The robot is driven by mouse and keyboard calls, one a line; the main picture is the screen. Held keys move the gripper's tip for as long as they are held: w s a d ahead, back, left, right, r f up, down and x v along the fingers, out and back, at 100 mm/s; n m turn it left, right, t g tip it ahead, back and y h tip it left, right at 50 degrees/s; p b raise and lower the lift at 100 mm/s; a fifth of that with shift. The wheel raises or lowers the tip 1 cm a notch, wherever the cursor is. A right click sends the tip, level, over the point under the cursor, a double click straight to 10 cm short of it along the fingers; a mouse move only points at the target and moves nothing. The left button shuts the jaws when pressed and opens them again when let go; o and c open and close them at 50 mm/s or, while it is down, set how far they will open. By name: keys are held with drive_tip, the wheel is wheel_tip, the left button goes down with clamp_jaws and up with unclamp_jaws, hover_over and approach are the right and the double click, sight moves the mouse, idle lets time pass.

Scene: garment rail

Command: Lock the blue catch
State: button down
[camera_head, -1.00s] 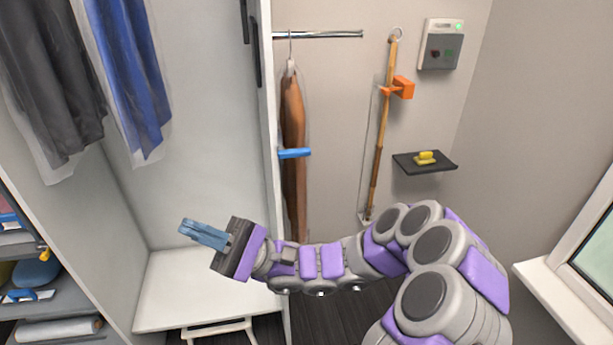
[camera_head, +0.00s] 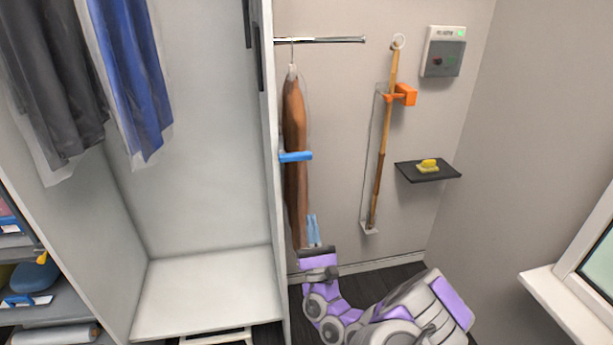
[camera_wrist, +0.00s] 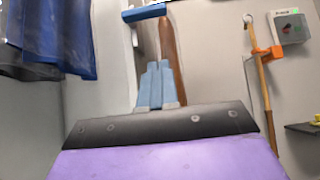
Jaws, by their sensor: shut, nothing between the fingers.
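The blue catch (camera_head: 295,156) is a short bar that stands out across the brown hanging garment, beside the edge of the white partition. It also shows at the top of the wrist view (camera_wrist: 145,12). My gripper (camera_head: 313,229) is below the catch and slightly to its right, in front of the garment's lower part, with its blue fingers pointing up. In the wrist view the fingers (camera_wrist: 157,84) are together and empty, apart from the catch. Whether the catch is locked cannot be told.
The brown garment (camera_head: 294,115) hangs from a metal rail (camera_head: 320,40). To the right are a wooden pole (camera_head: 381,150) in an orange clip (camera_head: 404,95), a dark shelf (camera_head: 428,171) with a yellow object, and a wall box (camera_head: 442,52). The white partition (camera_head: 272,200) stands left.

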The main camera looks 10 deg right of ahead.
drive_tip(key=shift+r, duration=0.1)
approach(295, 154)
drive_tip(key=w+d, duration=0.2)
drive_tip(key=w, duration=0.3)
drive_tip(key=shift+s+d+r+b, duration=0.15)
drive_tip(key=shift+r+b, duration=0.15)
drive_tip(key=shift+r, duration=0.75)
drive_tip(key=shift+n, duration=0.5)
